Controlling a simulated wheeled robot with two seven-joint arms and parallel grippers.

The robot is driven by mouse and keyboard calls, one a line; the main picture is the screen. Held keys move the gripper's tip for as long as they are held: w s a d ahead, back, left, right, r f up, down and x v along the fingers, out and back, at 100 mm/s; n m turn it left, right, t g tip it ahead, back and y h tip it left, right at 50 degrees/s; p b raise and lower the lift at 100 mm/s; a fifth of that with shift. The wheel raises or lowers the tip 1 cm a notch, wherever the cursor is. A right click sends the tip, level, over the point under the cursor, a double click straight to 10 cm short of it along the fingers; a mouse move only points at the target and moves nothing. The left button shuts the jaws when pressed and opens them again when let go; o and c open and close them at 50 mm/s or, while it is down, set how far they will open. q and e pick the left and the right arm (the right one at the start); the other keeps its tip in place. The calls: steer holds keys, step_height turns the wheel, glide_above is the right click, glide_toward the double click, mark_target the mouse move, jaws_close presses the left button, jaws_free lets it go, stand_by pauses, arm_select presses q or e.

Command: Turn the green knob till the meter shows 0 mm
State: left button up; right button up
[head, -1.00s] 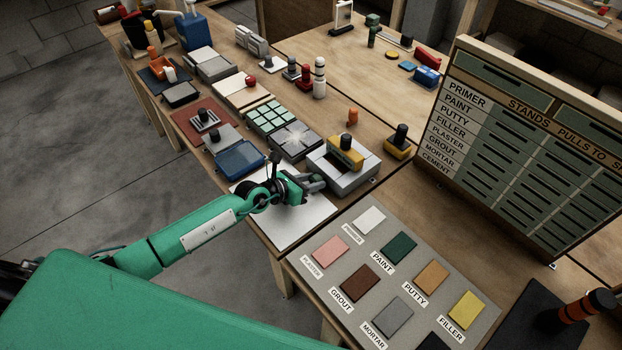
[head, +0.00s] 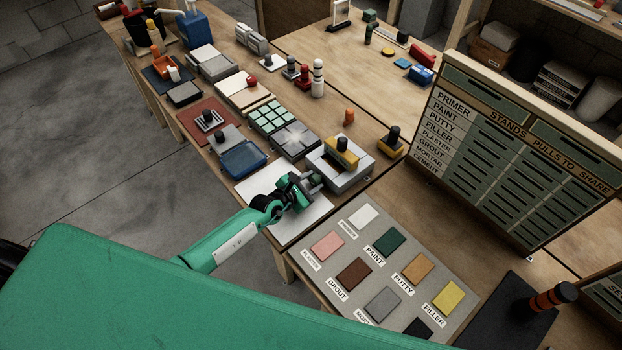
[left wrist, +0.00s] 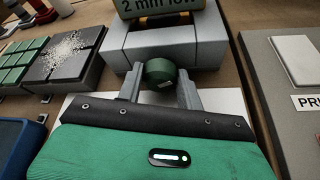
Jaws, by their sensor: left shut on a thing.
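The grey device (head: 362,178) with a yellow and black top stands on the bench. In the left wrist view, the grey device (left wrist: 205,50) has a green meter display (left wrist: 160,6) reading "2 mm low", its top edge cut off. The dark green knob (left wrist: 161,72) sticks out from the device's near side. My left gripper (left wrist: 160,88) has its two grey fingers on either side of the knob and is shut on it. In the head view, my left gripper (head: 311,181) reaches the device's near side and hides the knob. My right gripper is not in view.
A white sheet (head: 262,193) lies under my left gripper. A blue tray (head: 242,158) and a grey tile (head: 295,139) lie beside the device. A board of colour samples (head: 335,290) lies nearer, and a labelled rack (head: 500,160) stands to the right.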

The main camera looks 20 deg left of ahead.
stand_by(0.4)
arm_select(q)
steer(key=o, duration=1)
steer(key=shift+s, duration=0.1)
steer(key=b+v, duration=0.1)
steer(key=v, duration=1.2)
steer(key=shift+s+a+r, duration=0.1)
steer(key=shift+s+r, duration=0.05)
steer(key=shift+s, duration=0.15)
